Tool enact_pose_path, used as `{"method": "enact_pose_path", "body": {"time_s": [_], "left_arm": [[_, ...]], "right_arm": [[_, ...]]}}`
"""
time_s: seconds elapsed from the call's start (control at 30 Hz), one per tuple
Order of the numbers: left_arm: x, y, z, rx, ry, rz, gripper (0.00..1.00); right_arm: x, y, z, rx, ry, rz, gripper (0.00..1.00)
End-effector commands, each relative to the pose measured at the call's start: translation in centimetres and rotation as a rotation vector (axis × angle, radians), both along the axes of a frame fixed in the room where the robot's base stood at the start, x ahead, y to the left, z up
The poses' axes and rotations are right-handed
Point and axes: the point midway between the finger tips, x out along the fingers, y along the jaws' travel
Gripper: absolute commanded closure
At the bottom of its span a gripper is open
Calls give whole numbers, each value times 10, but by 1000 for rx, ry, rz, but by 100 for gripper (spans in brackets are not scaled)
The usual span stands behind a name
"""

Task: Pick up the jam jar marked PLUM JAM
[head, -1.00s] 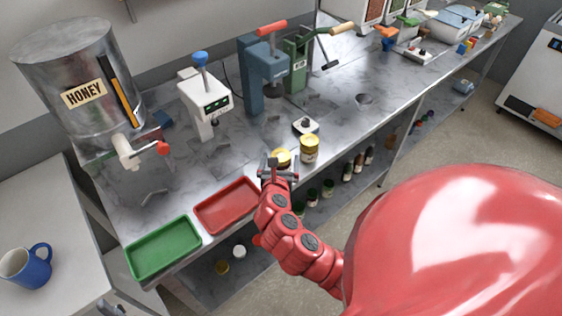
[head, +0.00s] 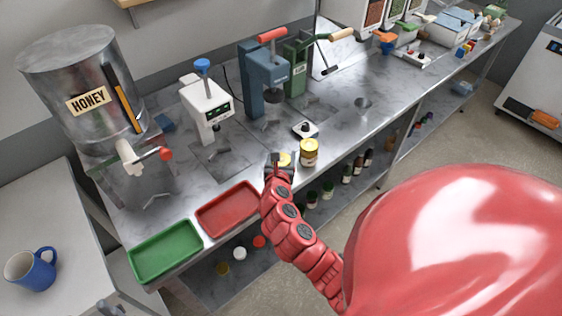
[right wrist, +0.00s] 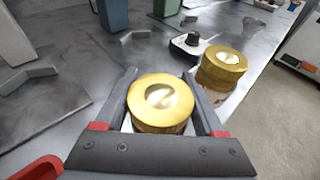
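Two jars with gold lids stand close together near the front edge of the steel bench. My right gripper (head: 279,160) is at the left one. In the right wrist view its fingers (right wrist: 162,82) lie on both sides of that left jar (right wrist: 161,103), close to its lid; whether they press on it I cannot tell. The right jar (head: 309,152) is just outside the right finger and also shows in the right wrist view (right wrist: 224,70). The left jar's label is hidden and the right jar's is too small to read, so I cannot tell which is PLUM JAM. My left gripper is not seen.
A red tray (head: 228,209) and a green tray (head: 165,250) lie left of the gripper. A small black-and-white device (head: 305,130) sits behind the jars. A white machine (head: 206,103), a blue press (head: 262,80) and a honey tank (head: 85,95) stand farther back.

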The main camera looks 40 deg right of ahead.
Motion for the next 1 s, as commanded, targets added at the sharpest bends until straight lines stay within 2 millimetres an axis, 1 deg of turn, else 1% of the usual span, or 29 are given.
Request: {"method": "enact_pose_path", "body": {"time_s": [0.03, 0.17, 0.2, 0.27, 0.67, 0.87, 0.97, 1.0], "left_arm": [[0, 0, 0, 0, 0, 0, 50], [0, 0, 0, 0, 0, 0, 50], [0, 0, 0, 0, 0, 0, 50], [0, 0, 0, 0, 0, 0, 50], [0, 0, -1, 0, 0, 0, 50], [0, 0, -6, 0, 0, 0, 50], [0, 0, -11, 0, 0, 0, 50], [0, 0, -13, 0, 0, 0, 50]], "right_arm": [[0, 0, 0, 0, 0, 0, 59], [0, 0, 0, 0, 0, 0, 83], [0, 0, 0, 0, 0, 0, 90], [0, 0, 0, 0, 0, 0, 100], [0, 0, 3, 0, -1, 0, 100], [1, 1, 19, -2, -5, 2, 100], [1, 0, 36, -4, -7, 0, 100], [-6, 4, 37, -4, -6, 3, 100]]}}
